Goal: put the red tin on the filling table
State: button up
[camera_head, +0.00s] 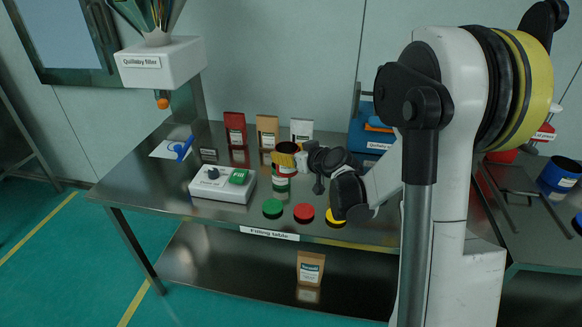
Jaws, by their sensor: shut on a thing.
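The filling table (225,222) is a steel table with a name label on its front edge. My gripper (301,161) is over this table, shut on a tin at the tin group left of it; which tin is hard to tell. An open tin with a yellow wall (284,158) is uppermost there. A red band (281,170) shows just below it, with a white label and green (281,188) beneath. Whether these tins are stacked or one stands behind another is unclear. A red lid (303,212) lies on the table between a green lid (272,208) and a yellow lid (335,218).
A control box (222,186) with a green button is left of the tins. Several bags (267,130) stand behind. A blue bin (366,140) is at the back right. My arm partly hides the right-hand table, which holds a blue container (558,177). The filler (160,62) overhangs the left.

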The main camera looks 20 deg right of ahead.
notch_tip(320, 180, up, 2)
jog(key=m+h, duration=0.1)
send_over(302, 187)
jog(key=shift+d+f+b, duration=0.1)
jog(key=shift+f+b, duration=3.5)
jog(key=shift+f, duration=5)
jog(key=shift+f, duration=0.2)
jog(key=o, duration=1.2)
jog(key=shift+c, duration=0.2)
jog(key=shift+r, duration=0.1)
